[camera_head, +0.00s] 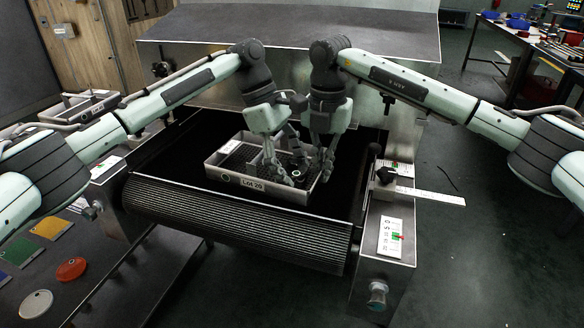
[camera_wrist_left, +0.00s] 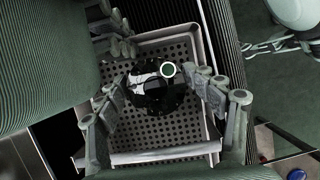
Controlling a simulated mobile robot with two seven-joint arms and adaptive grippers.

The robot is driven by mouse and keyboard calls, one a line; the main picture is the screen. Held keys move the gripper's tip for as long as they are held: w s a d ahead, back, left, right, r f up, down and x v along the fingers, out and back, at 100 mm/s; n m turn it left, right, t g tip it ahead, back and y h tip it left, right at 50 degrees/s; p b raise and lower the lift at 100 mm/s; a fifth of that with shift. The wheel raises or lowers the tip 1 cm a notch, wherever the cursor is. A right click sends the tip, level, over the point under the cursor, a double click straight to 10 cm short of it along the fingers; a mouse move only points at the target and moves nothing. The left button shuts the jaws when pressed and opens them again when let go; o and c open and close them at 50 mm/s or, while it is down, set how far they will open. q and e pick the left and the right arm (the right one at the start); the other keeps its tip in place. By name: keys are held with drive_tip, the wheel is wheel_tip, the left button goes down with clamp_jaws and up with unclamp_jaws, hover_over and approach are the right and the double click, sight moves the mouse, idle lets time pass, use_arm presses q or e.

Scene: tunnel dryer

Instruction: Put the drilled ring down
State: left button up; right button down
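A grey tray (camera_head: 222,176) with a perforated floor and a "Lot 20" label sits on the dark belt; its rim also shows in the left wrist view (camera_wrist_left: 202,50). A dark round part (camera_wrist_left: 150,98), which I take for the drilled ring, is low over or on the tray floor, with a small white-edged green disc (camera_wrist_left: 168,69) at its edge. My left gripper (camera_head: 284,174) reaches into the tray; its fingers (camera_wrist_left: 158,92) stand apart on both sides of the dark part. My right gripper (camera_head: 320,168) is at the tray's right side, its grasp unclear.
The ribbed belt end (camera_head: 240,225) lies in front of the tray. A metal hood (camera_head: 290,35) rises behind. A white scale strip (camera_head: 430,195) sticks out on the right. Coloured plates and discs, one red (camera_head: 72,269), lie on the lower left table.

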use_arm(q)
drive_tip(key=shift+r, duration=0.15)
use_arm(e)
drive_tip(key=shift+w, duration=0.1)
drive_tip(key=shift+d, duration=0.1)
use_arm(q)
drive_tip(key=v, duration=1.2)
drive_tip(key=shift+a, duration=0.1)
use_arm(e)
drive_tip(key=c, duration=1.6)
unclamp_jaws()
drive_tip(key=shift+c, duration=0.2)
wheel_tip(320, 180, up, 12)
